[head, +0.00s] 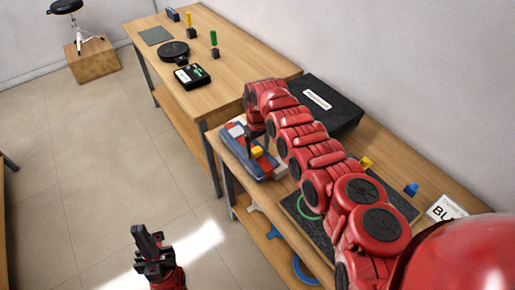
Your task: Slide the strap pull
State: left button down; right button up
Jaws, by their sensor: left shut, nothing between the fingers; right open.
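A blue-grey device (262,170) with red and white parts lies on the near wooden table, at its left edge. A small yellow piece (257,151) sits on it; I cannot tell whether this is the strap pull. My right arm reaches across the table, and my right gripper (256,134) points down over the device, close to the yellow piece. The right gripper is open; its fingers are small and partly hidden, so contact cannot be told. My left gripper (149,243) is shut and empty, low over the floor and well away from the table.
A black case (325,104) stands behind my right arm. A dark mat (397,204) lies partly under the arm, near a blue block (411,189) and a white sign (445,208). The far table (238,62) holds a round black object (173,51) and a black box (192,76).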

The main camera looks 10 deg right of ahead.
aim_at(257, 150)
jog(key=shift+a, duration=0.1)
jog(key=shift+w+r, duration=0.1)
jog(key=shift+r, duration=0.2)
notch_tip(257, 150, up, 17)
jog(key=b, duration=0.4)
jog(key=shift+b, duration=0.35)
jog(key=shift+f, duration=0.15)
